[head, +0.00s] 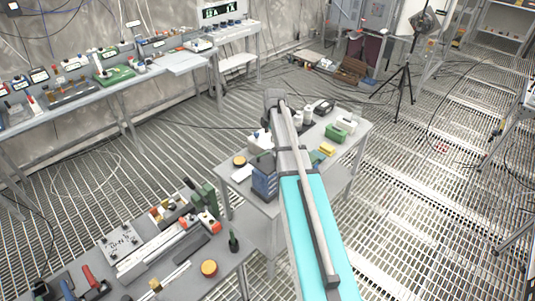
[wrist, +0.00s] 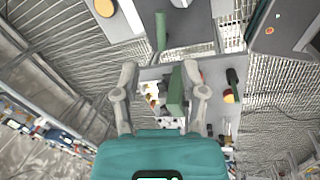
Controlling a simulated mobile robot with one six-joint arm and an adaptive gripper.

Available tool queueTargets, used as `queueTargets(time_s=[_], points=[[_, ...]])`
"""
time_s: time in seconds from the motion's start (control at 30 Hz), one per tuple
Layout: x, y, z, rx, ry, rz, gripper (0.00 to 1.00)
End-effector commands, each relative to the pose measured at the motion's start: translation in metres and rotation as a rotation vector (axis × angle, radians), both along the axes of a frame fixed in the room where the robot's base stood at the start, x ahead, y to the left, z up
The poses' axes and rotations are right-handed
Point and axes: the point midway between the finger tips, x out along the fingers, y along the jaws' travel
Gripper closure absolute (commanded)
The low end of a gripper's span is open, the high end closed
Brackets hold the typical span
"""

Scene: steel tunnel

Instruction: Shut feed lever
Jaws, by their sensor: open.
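My gripper (wrist: 160,72) is open in the wrist view, with its two grey fingers spread apart. A green upright block (wrist: 176,92) shows between the fingers. I cannot tell how far beyond them it is, and I see no contact. In the head view my arm reaches over the middle table (head: 325,178), and its end hides the gripper. I cannot tell which part is the feed lever. A red handle (head: 89,276) shows at the lower left of the head view. A green block (head: 205,196) stands beside orange-red parts (head: 210,223) on the near bench.
A blue bin (head: 264,184) stands on the middle table, close to my arm. A tripod (head: 402,85) stands at the back right. Open grated floor lies to the right.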

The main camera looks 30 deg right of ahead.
Motion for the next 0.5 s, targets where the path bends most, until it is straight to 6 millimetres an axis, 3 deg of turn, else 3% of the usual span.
queueTargets(time_s=[0.5], points=[[0.009, 0.001, -0.044, 0.000, 0.000, 0.001, 0.45]])
